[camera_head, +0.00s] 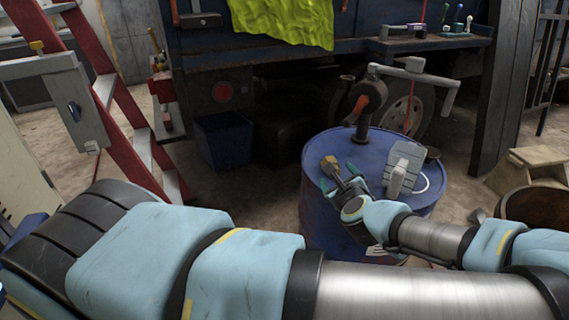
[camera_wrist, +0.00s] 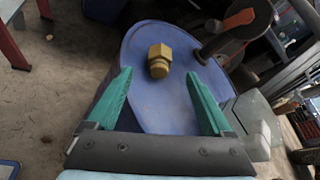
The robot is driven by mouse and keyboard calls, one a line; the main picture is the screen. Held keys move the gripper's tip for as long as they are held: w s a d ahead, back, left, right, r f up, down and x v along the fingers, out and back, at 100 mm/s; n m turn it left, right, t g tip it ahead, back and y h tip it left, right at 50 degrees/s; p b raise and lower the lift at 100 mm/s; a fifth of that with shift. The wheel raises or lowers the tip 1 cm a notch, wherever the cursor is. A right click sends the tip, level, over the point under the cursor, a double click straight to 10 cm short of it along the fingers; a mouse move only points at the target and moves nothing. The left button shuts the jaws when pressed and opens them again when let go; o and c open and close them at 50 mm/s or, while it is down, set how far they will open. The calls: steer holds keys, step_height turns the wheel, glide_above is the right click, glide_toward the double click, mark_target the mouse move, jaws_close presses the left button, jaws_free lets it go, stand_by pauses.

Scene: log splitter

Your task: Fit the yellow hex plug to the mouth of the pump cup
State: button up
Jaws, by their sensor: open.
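The yellow hex plug (camera_wrist: 160,56) sits on the blue drum top, hex head toward the upper left and a ringed narrower end below. It also shows small and brassy in the head view (camera_head: 331,162). My gripper (camera_wrist: 158,76) is open, its green fingers apart on either side of the space just in front of the plug. In the head view my gripper (camera_head: 338,177) is low over the drum's left part. A dark pump with an orange part (camera_head: 367,98) stands at the back of the drum, right of the plug; I cannot clearly make out its cup mouth.
The blue drum (camera_head: 318,218) bears a grey boxy thing (camera_head: 404,168) right of my gripper. A grey T-shaped handle (camera_head: 413,72) rises behind. A red ladder (camera_head: 118,105) and blue bin (camera_head: 222,139) stand left. A wooden step (camera_head: 537,168) is at right.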

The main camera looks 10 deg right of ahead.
steer(key=a+f+n+g+y, duration=0.3)
steer(key=a+n+g, duration=0.2)
steer(key=a+n, duration=0.35)
steer(key=a+f+n+g+y, duration=0.2)
steer(key=a+f+n+g, duration=0.15)
steer(key=a+n, duration=0.45)
steer(key=s+a+r+n+g+h, duration=0.1)
steer(key=a+r+n+g+h, duration=0.1)
steer(key=a+r+n, duration=1.2)
steer(key=a+r+g, duration=0.1)
steer(key=a+r, duration=0.2)
steer(key=r, duration=0.2)
steer(key=shift+a+g+p, duration=0.35)
steer(key=shift+p, duration=0.05)
steer(key=shift+r, duration=0.1)
